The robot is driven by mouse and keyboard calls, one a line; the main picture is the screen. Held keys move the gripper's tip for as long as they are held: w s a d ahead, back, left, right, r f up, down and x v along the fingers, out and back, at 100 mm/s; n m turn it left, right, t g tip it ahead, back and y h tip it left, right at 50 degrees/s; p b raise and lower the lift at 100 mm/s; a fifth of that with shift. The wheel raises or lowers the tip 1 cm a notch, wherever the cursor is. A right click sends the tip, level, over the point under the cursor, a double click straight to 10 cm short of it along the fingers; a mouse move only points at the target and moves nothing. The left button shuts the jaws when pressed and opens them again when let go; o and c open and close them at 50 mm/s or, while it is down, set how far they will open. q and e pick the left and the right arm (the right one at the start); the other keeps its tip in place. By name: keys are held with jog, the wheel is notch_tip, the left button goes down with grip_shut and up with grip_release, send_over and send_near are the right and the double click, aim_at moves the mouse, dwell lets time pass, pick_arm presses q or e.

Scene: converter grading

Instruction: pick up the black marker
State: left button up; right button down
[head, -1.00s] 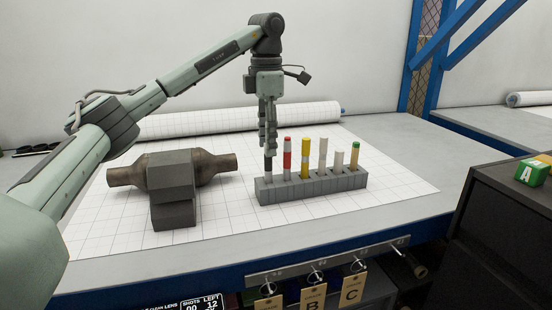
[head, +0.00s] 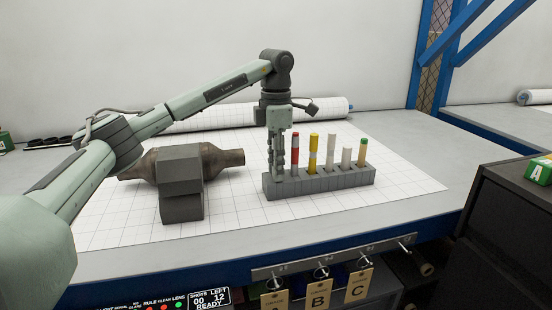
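My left gripper (head: 278,170) points straight down at the left end of the grey marker rack (head: 320,184). Its fingers reach down to about the rack's top, at the leftmost slot. The black marker of that slot is hidden behind or between the fingers. I cannot tell whether the fingers are closed on it. Just to the right stand a red-and-white marker (head: 295,155) and a yellow one (head: 313,155), upright in the rack. My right gripper is not in view.
A rusty converter (head: 225,158) in a grey block stand (head: 181,190) lies left of the rack. More markers, white (head: 331,149) and green-capped (head: 363,152), fill the rack's right side. A paper roll (head: 225,115) lies behind. The gridded paper (head: 405,185) right of the rack is clear.

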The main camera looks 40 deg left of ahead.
pick_arm(q)
grip_shut()
